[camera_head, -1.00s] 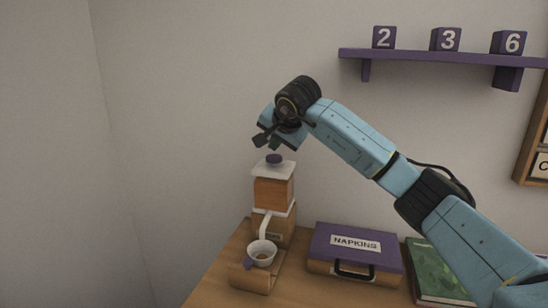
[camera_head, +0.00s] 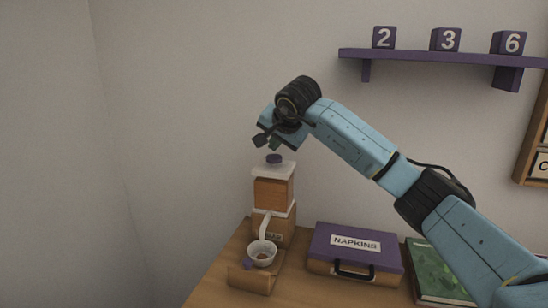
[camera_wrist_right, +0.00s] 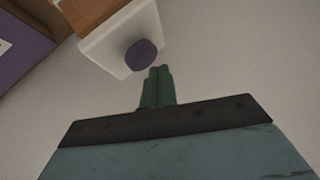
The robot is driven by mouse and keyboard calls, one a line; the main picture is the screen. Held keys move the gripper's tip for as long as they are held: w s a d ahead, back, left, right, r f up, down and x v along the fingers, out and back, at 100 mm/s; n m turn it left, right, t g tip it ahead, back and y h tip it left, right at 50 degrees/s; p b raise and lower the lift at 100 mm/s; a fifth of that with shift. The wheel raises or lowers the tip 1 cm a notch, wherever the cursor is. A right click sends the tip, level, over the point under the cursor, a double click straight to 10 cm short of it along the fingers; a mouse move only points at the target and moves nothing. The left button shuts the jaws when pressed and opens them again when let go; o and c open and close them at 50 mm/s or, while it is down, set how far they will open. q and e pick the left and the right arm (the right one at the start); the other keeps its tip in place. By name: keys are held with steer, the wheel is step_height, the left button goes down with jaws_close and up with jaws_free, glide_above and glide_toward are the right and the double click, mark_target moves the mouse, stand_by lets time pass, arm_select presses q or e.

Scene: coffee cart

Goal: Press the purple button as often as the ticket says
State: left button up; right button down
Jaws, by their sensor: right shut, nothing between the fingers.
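The purple button (camera_head: 274,158) sits on the white top of a wooden dispenser (camera_head: 273,192) at the left of the counter. It also shows in the right wrist view (camera_wrist_right: 141,54), round and dark purple on the white plate. My right gripper (camera_head: 274,146) is just above the button in the head view, pointing down, with a small gap seeming to remain. In the right wrist view its green fingertips (camera_wrist_right: 160,70) are together and empty, beside the button's edge. I cannot make out a ticket in either view. My left gripper is out of view.
A white cup (camera_head: 262,251) stands under the dispenser's spout on a wooden stand. A purple and wooden napkins case (camera_head: 353,250) and a green book (camera_head: 437,270) lie to the right. A purple shelf (camera_head: 430,56) holds blocks marked 2, 3 and 6.

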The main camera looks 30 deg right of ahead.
steer(key=shift+f, duration=0.15)
steer(key=shift+f, duration=0.25)
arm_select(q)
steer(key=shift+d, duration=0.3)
